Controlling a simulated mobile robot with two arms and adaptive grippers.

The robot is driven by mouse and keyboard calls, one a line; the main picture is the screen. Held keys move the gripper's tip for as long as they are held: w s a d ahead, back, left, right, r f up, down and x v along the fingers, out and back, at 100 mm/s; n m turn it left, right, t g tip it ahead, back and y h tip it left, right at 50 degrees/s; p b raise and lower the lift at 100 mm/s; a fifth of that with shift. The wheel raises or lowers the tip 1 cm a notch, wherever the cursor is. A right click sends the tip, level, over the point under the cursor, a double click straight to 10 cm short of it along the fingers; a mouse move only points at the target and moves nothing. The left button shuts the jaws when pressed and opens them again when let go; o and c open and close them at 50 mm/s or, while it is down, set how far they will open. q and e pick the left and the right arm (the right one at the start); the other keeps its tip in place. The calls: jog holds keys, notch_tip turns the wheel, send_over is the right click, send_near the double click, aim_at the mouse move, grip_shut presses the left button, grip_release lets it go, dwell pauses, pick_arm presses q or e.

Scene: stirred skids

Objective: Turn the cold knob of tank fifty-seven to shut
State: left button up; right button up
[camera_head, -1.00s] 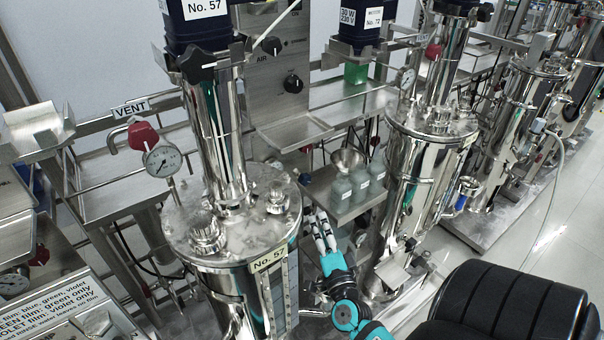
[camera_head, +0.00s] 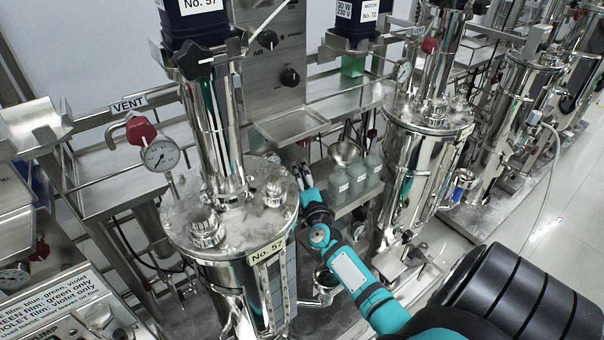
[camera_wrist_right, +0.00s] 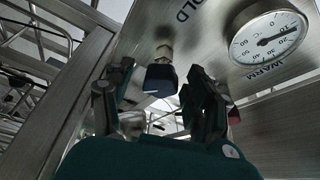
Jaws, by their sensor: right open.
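Tank fifty-seven (camera_head: 215,238) is the shiny steel vessel left of centre in the head view, with a "No. 57" plate. My right gripper (camera_head: 303,176) is just right of its lid, reaching toward the back. In the right wrist view a dark blue knob (camera_wrist_right: 161,78) with a white pointer line sticks out of a steel panel, below lettering that ends in "OLD". My right gripper (camera_wrist_right: 155,95) is open there, with a finger on each side of the knob; I cannot tell whether they touch it. The knob is not visible in the head view. My left gripper is out of view.
A round dial (camera_wrist_right: 268,40) marked "WARM" is at the right of the panel. A red part (camera_wrist_right: 233,115) is partly hidden behind the right finger. Grey-green bottles (camera_head: 357,178) stand on a shelf right of the gripper, and tank seventy-two (camera_head: 415,170) is beyond them.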

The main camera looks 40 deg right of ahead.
jog(key=shift+w+d+r, duration=0.1)
jog(key=shift+w+d, duration=0.05)
jog(key=shift+w, duration=0.1)
grip_shut()
jog(key=shift+r+m+p, duration=0.1)
jog(key=shift+m+p, duration=0.3)
jog(key=shift+p, duration=0.2)
jog(key=m+g+y+p, duration=0.1)
jog(key=m+p, duration=0.2)
jog(key=p, duration=0.1)
jog(key=m+g+y+p, duration=0.1)
jog(key=m+g+p, duration=0.1)
jog(key=m+p, duration=0.2)
jog(key=shift+r+p, duration=0.1)
jog(key=shift+p, duration=0.7)
jog(key=shift+f+m+y+p, duration=0.2)
jog(key=shift+m+y+p, duration=0.3)
jog(key=shift+m+p, duration=0.55)
